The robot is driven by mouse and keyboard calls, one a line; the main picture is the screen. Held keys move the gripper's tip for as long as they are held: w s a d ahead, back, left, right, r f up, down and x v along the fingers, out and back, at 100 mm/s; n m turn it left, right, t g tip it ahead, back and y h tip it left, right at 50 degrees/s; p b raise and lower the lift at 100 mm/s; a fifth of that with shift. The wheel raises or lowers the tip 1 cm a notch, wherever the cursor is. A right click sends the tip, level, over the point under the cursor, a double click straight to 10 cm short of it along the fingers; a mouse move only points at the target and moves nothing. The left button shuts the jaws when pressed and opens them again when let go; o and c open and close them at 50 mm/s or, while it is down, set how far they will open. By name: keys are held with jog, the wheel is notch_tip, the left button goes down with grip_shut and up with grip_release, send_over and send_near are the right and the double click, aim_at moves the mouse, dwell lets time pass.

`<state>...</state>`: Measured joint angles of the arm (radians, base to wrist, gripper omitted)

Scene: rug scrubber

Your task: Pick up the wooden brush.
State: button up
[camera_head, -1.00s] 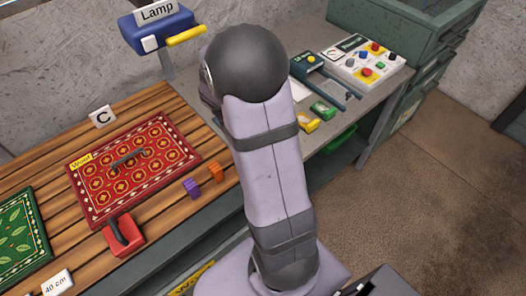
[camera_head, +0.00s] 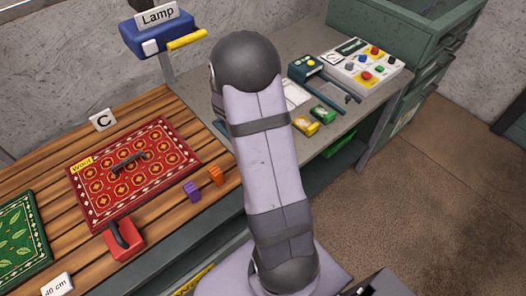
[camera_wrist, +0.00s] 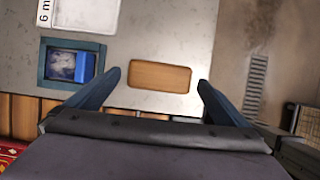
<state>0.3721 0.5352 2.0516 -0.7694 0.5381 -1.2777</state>
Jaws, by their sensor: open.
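The wooden brush (camera_wrist: 160,77) shows in the wrist view as a plain rounded wooden block lying on the grey worktop. My gripper (camera_wrist: 158,84) is open, with its two dark blue fingers apart. In the picture, one finger is to the left of the brush and the other to its right, with gaps on both sides. I cannot tell how high the fingers are above the worktop. In the head view, the brush and my gripper are not seen; my arm covers part of the worktop.
In the wrist view, a blue tray (camera_wrist: 72,64) is left of the brush. A lamp (camera_head: 158,35) stands behind; a control panel (camera_head: 362,65) is at right.

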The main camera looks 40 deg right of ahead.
jog(key=shift+x, duration=1.75)
jog(key=c, duration=1)
jog(key=shift+r, duration=0.1)
notch_tip(320, 180, up, 10)
jog(key=shift+f, duration=0.1)
jog(key=shift+o, duration=1)
